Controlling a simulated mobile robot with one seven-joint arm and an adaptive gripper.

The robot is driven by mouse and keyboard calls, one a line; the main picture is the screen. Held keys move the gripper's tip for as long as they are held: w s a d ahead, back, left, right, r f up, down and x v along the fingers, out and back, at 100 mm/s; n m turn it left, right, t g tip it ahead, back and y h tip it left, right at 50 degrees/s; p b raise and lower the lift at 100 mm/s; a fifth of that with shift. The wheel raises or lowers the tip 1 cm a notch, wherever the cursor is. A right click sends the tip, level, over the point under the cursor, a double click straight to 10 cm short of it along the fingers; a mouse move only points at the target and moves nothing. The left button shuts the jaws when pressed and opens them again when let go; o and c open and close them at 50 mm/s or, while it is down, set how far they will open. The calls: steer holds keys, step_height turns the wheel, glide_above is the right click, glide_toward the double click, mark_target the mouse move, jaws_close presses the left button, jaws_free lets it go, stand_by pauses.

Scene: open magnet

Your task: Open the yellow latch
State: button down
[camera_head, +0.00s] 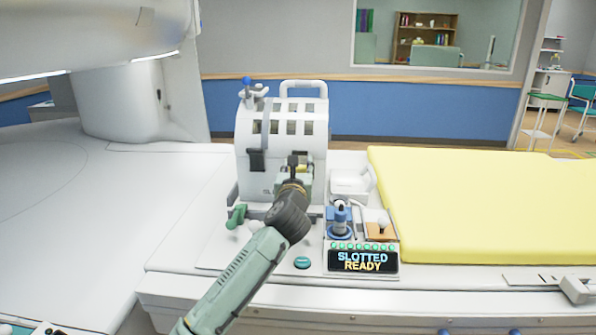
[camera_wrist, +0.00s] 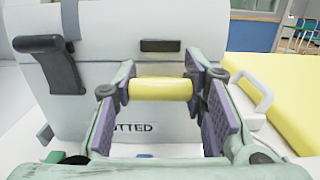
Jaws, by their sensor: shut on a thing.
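The yellow latch (camera_wrist: 160,89) is a short horizontal yellow bar on the front of a white box-like device (camera_head: 285,125). In the wrist view it lies between the two purple-padded fingers of my gripper (camera_wrist: 166,97), one finger at each end. My gripper is shut on it. In the head view my gripper (camera_head: 296,180) reaches the front of the device, and only a small bit of the yellow latch (camera_head: 304,168) shows beside it. A dark latch (camera_wrist: 52,62) is on the device's left front. Lettering below the yellow bar is partly hidden by my gripper.
A panel right of my arm has a blue knob (camera_head: 340,222), an orange plate (camera_head: 381,232) and a display (camera_head: 362,261) reading "SLOTTED READY". A green handle (camera_head: 236,216) sticks out at the device's lower left. A yellow mattress (camera_head: 480,205) lies to the right.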

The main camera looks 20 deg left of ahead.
steer(key=shift+s+d+f+t+y+b, duration=0.1)
steer(key=shift+f+t+b, duration=0.2)
steer(key=shift+b, duration=0.7)
steer(key=shift+s+a+f+t+y+b, duration=0.1)
steer(key=shift+f+t+b, duration=0.2)
steer(key=shift+b, duration=0.65)
steer(key=shift+s+d+f+t+y+b, duration=0.1)
steer(key=shift+f+t+b, duration=0.15)
steer(key=shift+b, duration=0.75)
steer(key=shift+r+t+b, duration=0.1)
steer(key=shift+t+b, duration=0.35)
steer(key=shift+b, duration=0.5)
steer(key=shift+r, duration=0.1)
steer(key=shift+s+r, duration=0.1)
steer(key=c, duration=0.9)
jaws_free()
steer(key=shift+c, duration=0.2)
steer(key=v, duration=1.2)
